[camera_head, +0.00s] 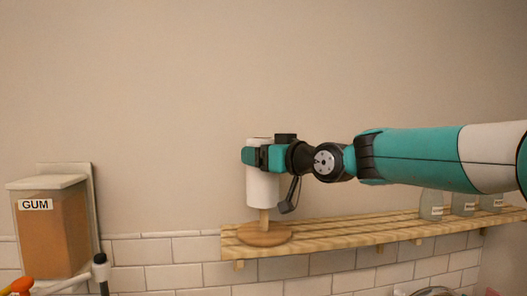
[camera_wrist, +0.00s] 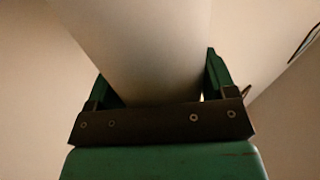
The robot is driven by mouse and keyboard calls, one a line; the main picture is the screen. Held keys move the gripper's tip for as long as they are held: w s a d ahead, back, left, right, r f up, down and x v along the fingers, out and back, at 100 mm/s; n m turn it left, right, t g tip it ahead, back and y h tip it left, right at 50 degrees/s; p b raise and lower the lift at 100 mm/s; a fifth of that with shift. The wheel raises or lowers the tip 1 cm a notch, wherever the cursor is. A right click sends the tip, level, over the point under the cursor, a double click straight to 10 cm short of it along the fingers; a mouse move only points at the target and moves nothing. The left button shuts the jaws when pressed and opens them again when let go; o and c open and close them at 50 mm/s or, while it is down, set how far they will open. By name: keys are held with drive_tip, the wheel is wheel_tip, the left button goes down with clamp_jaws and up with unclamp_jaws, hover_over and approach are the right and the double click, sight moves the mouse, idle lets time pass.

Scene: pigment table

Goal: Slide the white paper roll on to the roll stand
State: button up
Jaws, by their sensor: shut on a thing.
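The white paper roll (camera_head: 262,188) is upright in my gripper (camera_head: 254,157), which is shut around its upper part. In the wrist view the roll (camera_wrist: 150,45) fills the space between the two green fingers of my gripper (camera_wrist: 160,80). The roll stand has a round wooden base (camera_head: 264,236) on the left end of the slatted shelf. Its post (camera_head: 264,216) shows below the roll's lower end, in line with it. The upper post is hidden; the roll appears to be around it, with its lower end above the base.
The wooden slatted shelf (camera_head: 350,232) runs right along the white tiled wall. Several labelled jars (camera_head: 432,204) stand at its right end, partly behind my arm. A GUM container (camera_head: 50,232) hangs at the left. The shelf's middle is clear.

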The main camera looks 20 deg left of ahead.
sight(264, 178)
drive_tip(key=shift+f+b, duration=1.85)
drive_tip(key=shift+f, duration=0.85)
drive_tip(key=o, duration=1)
drive_tip(key=shift+c, duration=0.2)
drive_tip(key=b+v, duration=0.9)
drive_tip(key=v, duration=0.8)
drive_tip(key=shift+s+d, duration=0.15)
drive_tip(key=shift+d, duration=0.05)
